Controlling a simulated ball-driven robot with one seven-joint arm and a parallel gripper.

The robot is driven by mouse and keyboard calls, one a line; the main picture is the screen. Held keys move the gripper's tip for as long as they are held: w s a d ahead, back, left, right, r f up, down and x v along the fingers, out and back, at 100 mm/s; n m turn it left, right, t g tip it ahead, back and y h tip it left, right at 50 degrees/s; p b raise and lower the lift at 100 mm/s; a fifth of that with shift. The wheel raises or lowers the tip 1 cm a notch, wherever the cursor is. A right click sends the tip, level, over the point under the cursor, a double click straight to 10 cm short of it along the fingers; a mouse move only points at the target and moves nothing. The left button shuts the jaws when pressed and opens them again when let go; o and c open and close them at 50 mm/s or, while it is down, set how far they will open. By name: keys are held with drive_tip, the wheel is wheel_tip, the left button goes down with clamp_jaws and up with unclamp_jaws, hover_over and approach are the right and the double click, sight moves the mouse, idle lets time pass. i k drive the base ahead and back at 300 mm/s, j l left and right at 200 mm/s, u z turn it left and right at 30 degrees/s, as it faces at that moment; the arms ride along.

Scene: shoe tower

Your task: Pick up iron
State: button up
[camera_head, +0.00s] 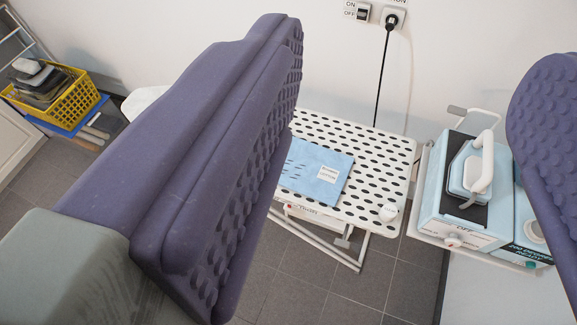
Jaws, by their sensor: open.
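The iron (473,170) is light blue with a white handle. It rests on the dark top of a light blue ironing station (448,226) at the right. My gripper (405,130) is open, with its two purple studded fingers large in the foreground. One finger fills the left and middle, the other cuts in at the right edge. The iron shows between the fingers, nearer the right one, and looks farther off than they are. Nothing is between the fingertips. The right finger hides part of the station's right side.
A white perforated ironing board (375,150) stands left of the station, with a folded blue cloth (316,172) on it. A black plug and cord (384,75) hang from the wall socket. A yellow basket (72,105) is at the far left. Grey tiled floor (300,280) shows below.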

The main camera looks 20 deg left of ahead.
sight(471, 171)
drive_tip(key=i+l, duration=0.25)
drive_tip(key=i, duration=0.2)
drive_tip(key=i+l+u, duration=0.1)
drive_tip(key=i+l, duration=0.15)
drive_tip(key=i, duration=0.25)
drive_tip(key=i+l, duration=0.3)
drive_tip(key=i, duration=0.15)
